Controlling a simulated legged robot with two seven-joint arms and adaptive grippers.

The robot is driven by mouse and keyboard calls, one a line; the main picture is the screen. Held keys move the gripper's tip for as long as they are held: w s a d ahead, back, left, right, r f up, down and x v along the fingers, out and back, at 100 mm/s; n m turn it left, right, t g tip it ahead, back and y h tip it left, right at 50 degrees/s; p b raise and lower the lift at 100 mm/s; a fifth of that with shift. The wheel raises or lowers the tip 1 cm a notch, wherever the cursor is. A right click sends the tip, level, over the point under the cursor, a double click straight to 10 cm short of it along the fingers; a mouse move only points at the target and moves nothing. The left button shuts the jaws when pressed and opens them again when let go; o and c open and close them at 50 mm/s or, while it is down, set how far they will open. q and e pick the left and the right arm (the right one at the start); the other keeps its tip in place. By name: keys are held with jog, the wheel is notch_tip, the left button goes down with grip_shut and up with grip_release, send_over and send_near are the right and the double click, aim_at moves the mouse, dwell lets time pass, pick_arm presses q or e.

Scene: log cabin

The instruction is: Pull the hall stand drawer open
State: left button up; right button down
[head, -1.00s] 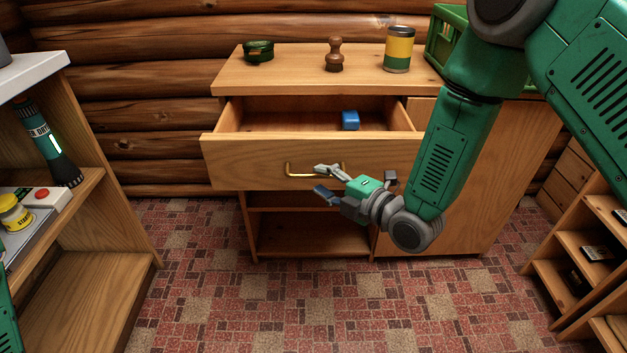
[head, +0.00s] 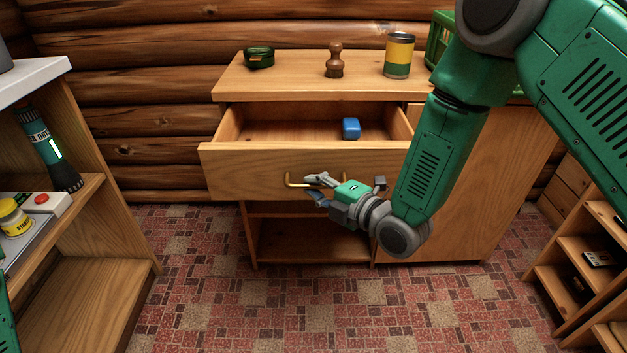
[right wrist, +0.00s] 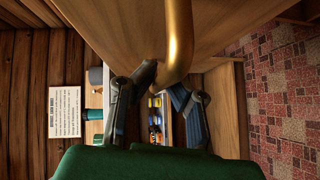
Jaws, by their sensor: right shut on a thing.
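The hall stand (head: 455,200) is a wooden cabinet against the log wall. Its drawer (head: 240,171) is pulled out, with the inside showing and a blue block (head: 351,128) lying in it. A brass handle (head: 290,181) is on the drawer front; it also shows large in the right wrist view (right wrist: 178,45). My right gripper (head: 317,188) is at the handle, shut on it, with a finger on either side of the bar's end in the right wrist view. My left gripper is not in view.
A shelf (head: 95,190) with a flashlight (head: 47,150) stands left. The tiled floor in front is clear.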

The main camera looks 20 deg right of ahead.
jog(key=s, duration=0.2)
jog(key=s+a+p, duration=0.1)
jog(key=s, duration=0.2)
jog(key=shift+a+f, duration=0.15)
jog(key=shift+a, duration=0.05)
jog(key=c, duration=1.6)
grip_release()
jog(key=shift+s+d, duration=0.1)
jog(key=v, duration=1.1)
jog(key=shift+s+d, duration=0.2)
jog(key=shift+s, duration=0.1)
